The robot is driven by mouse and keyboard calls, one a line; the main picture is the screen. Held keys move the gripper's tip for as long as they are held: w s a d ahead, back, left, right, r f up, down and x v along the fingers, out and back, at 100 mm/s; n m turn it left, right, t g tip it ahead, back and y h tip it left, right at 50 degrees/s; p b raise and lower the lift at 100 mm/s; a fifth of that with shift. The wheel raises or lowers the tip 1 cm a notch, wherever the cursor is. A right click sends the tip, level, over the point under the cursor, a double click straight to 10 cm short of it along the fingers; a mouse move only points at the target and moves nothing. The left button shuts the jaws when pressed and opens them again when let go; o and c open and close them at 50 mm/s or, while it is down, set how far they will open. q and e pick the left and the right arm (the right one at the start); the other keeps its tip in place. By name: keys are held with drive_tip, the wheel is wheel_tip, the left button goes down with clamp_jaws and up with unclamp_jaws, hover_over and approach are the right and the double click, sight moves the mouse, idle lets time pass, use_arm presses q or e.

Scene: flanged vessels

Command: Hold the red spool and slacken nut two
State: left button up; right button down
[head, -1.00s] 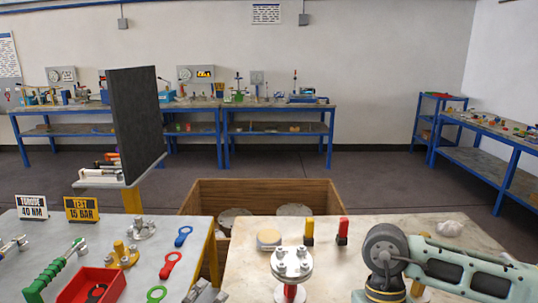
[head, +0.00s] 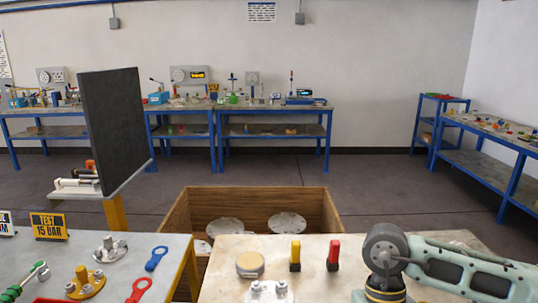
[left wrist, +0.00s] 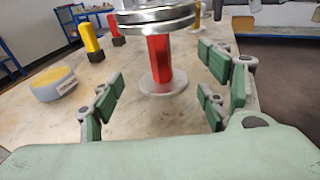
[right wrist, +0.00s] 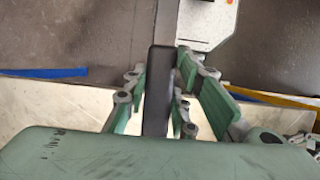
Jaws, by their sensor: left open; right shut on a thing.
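The red spool (left wrist: 158,62) stands upright on a pale tabletop in the left wrist view, with a round metal base and a metal flange on top. Its flange top with bolts and nuts (head: 269,291) shows at the bottom edge of the head view, cut off. I cannot tell which nut is number two. My left gripper (left wrist: 165,92) is open, its fingers on either side of the spool with gaps. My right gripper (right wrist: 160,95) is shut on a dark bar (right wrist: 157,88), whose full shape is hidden. Neither gripper shows in the head view.
A yellow-topped round tin (head: 250,264), a yellow block (head: 295,255) and a red block (head: 334,254) stand on the spool's table. A wooden crate (head: 255,192) lies behind. The left table holds wrenches and flanged parts beside a black panel (head: 115,130).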

use_arm(q)
drive_tip(key=p+x, duration=0.1)
drive_tip(key=x, duration=0.4)
drive_tip(key=shift+r, duration=0.15)
use_arm(e)
drive_tip(key=shift+r, duration=0.65)
use_arm(q)
drive_tip(key=shift+b+x, duration=0.55)
drive_tip(key=shift+x, duration=0.55)
use_arm(e)
drive_tip(key=shift+f, duration=0.6)
use_arm(q)
drive_tip(key=shift+x, duration=0.8)
use_arm(e)
drive_tip(key=shift+f, duration=0.2)
use_arm(q)
drive_tip(key=c, duration=1.6)
